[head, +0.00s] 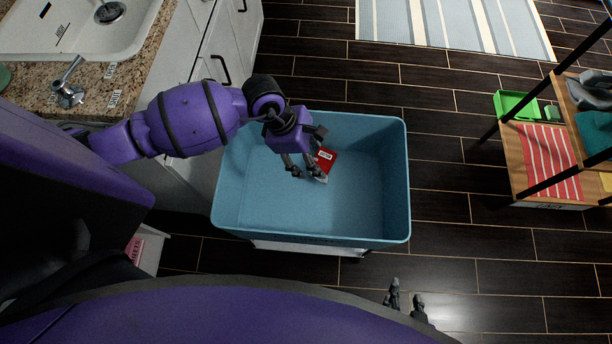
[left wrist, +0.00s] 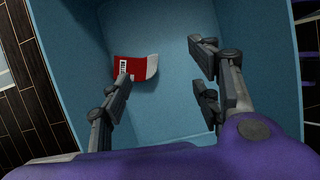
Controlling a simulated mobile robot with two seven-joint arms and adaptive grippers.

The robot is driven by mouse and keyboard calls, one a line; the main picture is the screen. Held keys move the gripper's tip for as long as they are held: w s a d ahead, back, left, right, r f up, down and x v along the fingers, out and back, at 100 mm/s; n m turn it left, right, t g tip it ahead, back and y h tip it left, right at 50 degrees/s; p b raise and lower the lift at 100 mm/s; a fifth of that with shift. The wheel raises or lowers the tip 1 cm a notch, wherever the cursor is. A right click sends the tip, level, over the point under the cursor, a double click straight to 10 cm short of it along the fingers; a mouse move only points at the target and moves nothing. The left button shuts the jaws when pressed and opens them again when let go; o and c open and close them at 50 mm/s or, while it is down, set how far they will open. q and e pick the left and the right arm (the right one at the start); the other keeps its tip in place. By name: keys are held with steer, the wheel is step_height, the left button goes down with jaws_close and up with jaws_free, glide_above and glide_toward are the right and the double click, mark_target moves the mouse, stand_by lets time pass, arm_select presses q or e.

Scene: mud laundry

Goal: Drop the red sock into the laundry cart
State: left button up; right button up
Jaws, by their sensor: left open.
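The red sock (head: 325,158) looks like a small flat red piece with a white label and white edge. It is inside the blue laundry cart (head: 375,160), seemingly on the cart's floor. It also shows in the left wrist view (left wrist: 143,70). My left gripper (head: 306,174) is inside the cart opening, above and beside the sock. Its fingers (left wrist: 165,75) are spread with nothing between them; one fingertip overlaps the sock's lower edge in the left wrist view, and I cannot tell if it touches. My right gripper (head: 405,300) is in front of the cart, its fingertips apart and empty.
A granite counter (head: 95,110) with a white sink (head: 85,30) and white cabinets stands at the left. A wooden shelf (head: 520,180) with a green tray (head: 515,105) stands at the right. A striped rug (head: 450,22) lies behind. Dark floor right of the cart is clear.

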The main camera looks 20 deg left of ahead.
arm_select(q)
steer(key=v, duration=0.8)
steer(key=shift+f, duration=0.1)
